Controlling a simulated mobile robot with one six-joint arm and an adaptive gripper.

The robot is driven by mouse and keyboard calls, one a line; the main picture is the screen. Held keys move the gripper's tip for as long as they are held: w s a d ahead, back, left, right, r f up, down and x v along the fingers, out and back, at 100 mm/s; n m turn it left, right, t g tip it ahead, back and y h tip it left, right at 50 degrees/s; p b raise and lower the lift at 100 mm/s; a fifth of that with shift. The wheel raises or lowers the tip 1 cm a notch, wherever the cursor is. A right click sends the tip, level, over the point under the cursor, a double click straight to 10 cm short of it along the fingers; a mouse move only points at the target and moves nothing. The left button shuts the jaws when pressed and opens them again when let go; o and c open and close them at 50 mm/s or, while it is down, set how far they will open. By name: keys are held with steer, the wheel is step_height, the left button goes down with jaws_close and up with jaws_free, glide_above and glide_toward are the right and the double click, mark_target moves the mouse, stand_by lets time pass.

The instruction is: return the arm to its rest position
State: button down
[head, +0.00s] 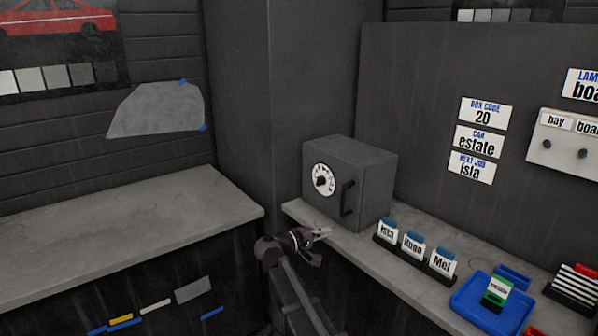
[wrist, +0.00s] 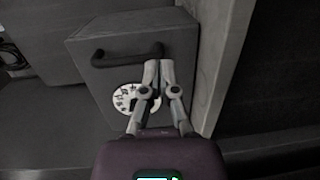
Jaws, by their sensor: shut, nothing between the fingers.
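My gripper (head: 322,232) is shut and empty at the end of my arm, in front of the near edge of the right-hand counter in the head view. In the wrist view my gripper (wrist: 158,64) has its two fingertips together, with nothing between them. They overlap the picture of the grey safe (wrist: 180,45) near its handle; whether they touch it cannot be told, though in the head view they look apart from it. The grey safe (head: 368,165), with a white dial and a dark handle, stands on the counter with its door closed.
The right counter (head: 345,240) also holds name holders (head: 412,245) reading Isla, Hugo and Mel, a blue tray (head: 465,302) with a green-trimmed card, and a striped block (head: 575,285). The left counter (head: 120,235) is bare. Signs (head: 480,140) hang on the back panel.

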steer(key=s+d+f+m+g+y, duration=0.3)
steer(key=s+d+f+g+y, duration=0.2)
steer(key=s+d+f, duration=0.45)
steer(key=s+a+f+m+g+y, duration=0.2)
steer(key=s+f+g+y, duration=0.1)
steer(key=s+f+y, duration=0.65)
steer(key=s+r+p, duration=0.3)
steer(key=r+p, duration=0.9)
steer(key=r, duration=0.2)
steer(key=shift+s+a+m+g, duration=0.2)
steer(key=shift+s+m+g, duration=0.1)
steer(key=shift+m, duration=0.1)
stand_by(0.9)
